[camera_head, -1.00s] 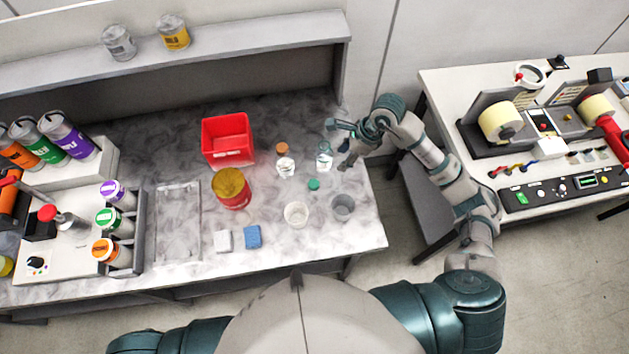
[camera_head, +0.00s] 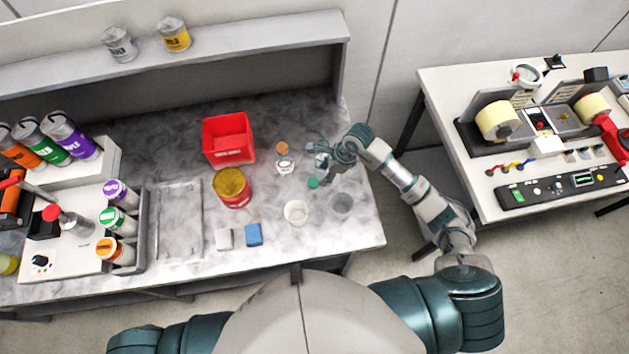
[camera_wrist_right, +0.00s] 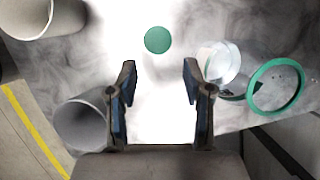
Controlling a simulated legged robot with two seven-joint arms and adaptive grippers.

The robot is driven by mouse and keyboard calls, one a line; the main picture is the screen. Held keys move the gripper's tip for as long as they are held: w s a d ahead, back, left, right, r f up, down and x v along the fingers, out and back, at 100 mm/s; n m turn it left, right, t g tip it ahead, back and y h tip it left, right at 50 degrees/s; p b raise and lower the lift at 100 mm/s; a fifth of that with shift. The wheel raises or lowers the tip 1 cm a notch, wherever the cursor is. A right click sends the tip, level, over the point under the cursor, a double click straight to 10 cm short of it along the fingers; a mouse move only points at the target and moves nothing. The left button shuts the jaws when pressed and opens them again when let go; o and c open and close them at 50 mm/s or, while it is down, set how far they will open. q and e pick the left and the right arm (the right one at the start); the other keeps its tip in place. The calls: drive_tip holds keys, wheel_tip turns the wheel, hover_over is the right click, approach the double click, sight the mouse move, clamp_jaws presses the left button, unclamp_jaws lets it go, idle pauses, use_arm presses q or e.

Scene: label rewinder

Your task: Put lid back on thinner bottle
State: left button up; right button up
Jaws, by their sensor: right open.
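A small round green lid (camera_head: 313,183) lies flat on the grey worktop. In the right wrist view the lid (camera_wrist_right: 158,39) sits ahead of the fingertips, roughly centred between them. My right gripper (camera_head: 323,172) is open and empty just above and beside the lid, apart from it; its fingers also show in the wrist view (camera_wrist_right: 159,78). The clear bottle (camera_wrist_right: 222,62) with a green ring stands to the right of the fingers in that view; in the head view my gripper largely hides it. My left gripper is out of view.
An orange-capped clear bottle (camera_head: 284,162) stands left of the gripper. A white cup (camera_head: 296,212) and a grey cup (camera_head: 341,203) stand nearer the front edge. A red bin (camera_head: 228,138), an open red can (camera_head: 232,188) and a blue sponge (camera_head: 254,234) are further left.

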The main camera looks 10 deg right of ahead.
sight(312, 182)
drive_tip(key=shift+a+f, duration=0.25)
drive_tip(key=shift+a, duration=0.2)
drive_tip(key=x, duration=0.4)
drive_tip(key=shift+a+f+p, duration=0.25)
drive_tip(key=shift+a+p, duration=0.1)
drive_tip(key=shift+a, duration=0.1)
drive_tip(key=shift+w+f, duration=0.1)
drive_tip(key=shift+f, duration=0.15)
drive_tip(key=shift+d, duration=0.45)
drive_tip(key=c, duration=0.5)
drive_tip(key=shift+o, duration=0.2)
drive_tip(key=shift+a, duration=0.35)
drive_tip(key=shift+r, duration=0.5)
drive_tip(key=r+b, duration=0.1)
drive_tip(key=r, duration=0.6)
drive_tip(key=shift+d+r+b, duration=0.25)
drive_tip(key=shift+r+b, duration=0.05)
drive_tip(key=shift+b, duration=0.05)
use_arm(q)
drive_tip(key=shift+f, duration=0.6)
use_arm(e)
drive_tip(key=shift+a+r, duration=0.15)
drive_tip(key=shift+r, duration=0.55)
